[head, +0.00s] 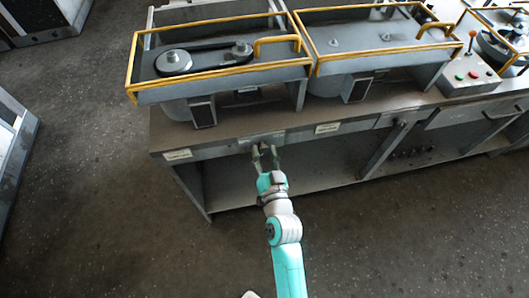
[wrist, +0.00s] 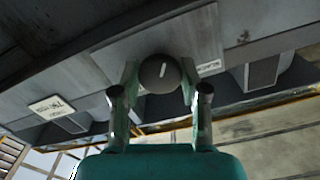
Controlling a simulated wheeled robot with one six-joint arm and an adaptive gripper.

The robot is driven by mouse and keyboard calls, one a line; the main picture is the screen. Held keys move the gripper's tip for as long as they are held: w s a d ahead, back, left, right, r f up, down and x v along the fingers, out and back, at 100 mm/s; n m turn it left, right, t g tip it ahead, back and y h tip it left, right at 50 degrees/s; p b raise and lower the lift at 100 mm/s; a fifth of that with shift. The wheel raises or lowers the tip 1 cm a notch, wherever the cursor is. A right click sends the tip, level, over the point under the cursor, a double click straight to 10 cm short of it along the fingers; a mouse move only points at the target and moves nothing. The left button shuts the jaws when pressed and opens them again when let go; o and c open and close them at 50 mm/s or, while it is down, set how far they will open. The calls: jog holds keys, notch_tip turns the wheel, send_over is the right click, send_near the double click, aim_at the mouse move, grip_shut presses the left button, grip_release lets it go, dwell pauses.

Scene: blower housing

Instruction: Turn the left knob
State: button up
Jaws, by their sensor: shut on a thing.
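A round dark knob (wrist: 159,72) with a short white mark sits on the front edge of the grey bench, on a paler plate (head: 262,139). The white mark is close to upright in the wrist view, leaning slightly right. My gripper (wrist: 158,84) has one finger on each side of the knob and is shut on it. In the head view my gripper (head: 265,152) reaches the bench front, and its fingers mostly hide the knob. I see no second knob clearly.
White labels (head: 178,155) (head: 327,128) flank the plate on the bench front. Yellow-railed machine housings (head: 220,55) stand on top. An open lower shelf (head: 300,175) lies below. A control box with buttons (head: 468,78) is at the right. The floor in front is clear.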

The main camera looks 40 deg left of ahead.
jog(key=m, duration=0.5)
jog(key=shift+m, duration=0.5)
dwell(0.3)
jog(key=o, duration=1.1)
jog(key=shift+o, duration=0.2)
jog(key=v, duration=1.2)
